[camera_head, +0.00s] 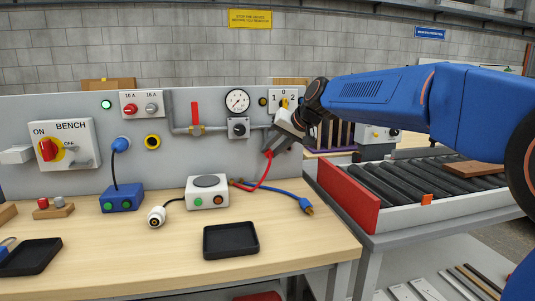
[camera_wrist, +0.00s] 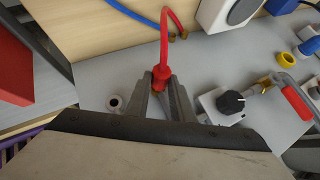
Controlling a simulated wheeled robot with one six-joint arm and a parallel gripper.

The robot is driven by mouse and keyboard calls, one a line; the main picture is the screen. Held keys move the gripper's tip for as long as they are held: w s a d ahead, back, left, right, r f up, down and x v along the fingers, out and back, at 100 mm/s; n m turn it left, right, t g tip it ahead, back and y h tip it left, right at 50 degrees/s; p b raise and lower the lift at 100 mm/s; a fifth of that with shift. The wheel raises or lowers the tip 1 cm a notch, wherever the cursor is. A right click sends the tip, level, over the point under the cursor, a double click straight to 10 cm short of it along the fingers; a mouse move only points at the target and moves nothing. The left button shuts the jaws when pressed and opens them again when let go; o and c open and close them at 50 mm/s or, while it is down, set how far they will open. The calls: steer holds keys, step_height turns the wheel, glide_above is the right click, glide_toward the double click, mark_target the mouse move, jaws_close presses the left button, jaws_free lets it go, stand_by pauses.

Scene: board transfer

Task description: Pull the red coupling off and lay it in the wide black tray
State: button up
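The red coupling (camera_wrist: 161,73) is at the end of a red hose (camera_wrist: 164,35) in the wrist view, close to the grey panel. The fingers of my gripper (camera_wrist: 162,84) stand on both sides of it and appear to touch it, so it looks shut on it. What lies behind the coupling is mostly hidden by the fingers. In the head view my gripper (camera_head: 271,150) is at the right end of the panel, with the red hose (camera_head: 262,178) hanging down to the bench. One black tray (camera_head: 231,253) lies empty at the bench's front middle; another black tray (camera_head: 28,269) lies at the left.
A blue hose (camera_head: 285,195) lies on the bench right of the white box (camera_head: 207,200). A blue box (camera_head: 122,203) and a white plug (camera_head: 156,216) are further left. A gauge (camera_head: 237,101) and valve with red handle (camera_head: 195,112) are on the panel. A roller conveyor (camera_head: 400,190) stands right.

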mark_target(269, 157)
jaws_close()
steer(key=shift+s+d, duration=0.25)
steer(key=shift+s, duration=0.55)
steer(key=shift+s+d, duration=0.25)
steer(key=shift+s, duration=0.5)
steer(key=s, duration=0.2)
steer(key=s+d, duration=0.1)
steer(key=s, duration=0.1)
stand_by(0.6)
stand_by(0.5)
